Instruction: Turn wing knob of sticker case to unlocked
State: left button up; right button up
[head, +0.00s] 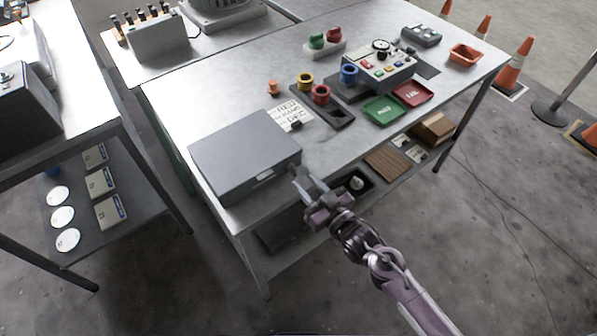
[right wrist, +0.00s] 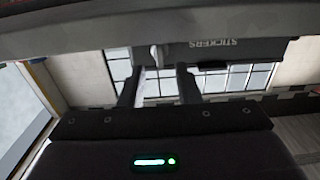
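The sticker case is a grey closed box (head: 240,150) at the front left of the metal table. Its front face, lettered STICKERS, shows upside down in the right wrist view (right wrist: 250,50). The small light wing knob (right wrist: 157,55) stands out from that face beside the lettering. My right gripper (head: 309,180) is in front of the case's right front corner. In the right wrist view its two fingers (right wrist: 158,78) are open and apart, with the knob just beyond the gap between their tips. Contact with the knob cannot be told. My left gripper is not in view.
A lettered white card (head: 287,113) and a dark holder with coloured rings (head: 337,117) lie right of the case. Green (head: 383,111) and red (head: 412,93) trays sit near the front edge. A lower shelf holds a brown box (head: 433,128). Cones stand on the floor at right.

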aim_at(296, 173)
jog(key=x, duration=0.3)
jog(key=shift+w+a, duration=0.1)
jog(key=shift+w, duration=0.2)
jog(key=shift+w+a, duration=0.15)
jog(key=shift+a, duration=0.05)
grip_shut()
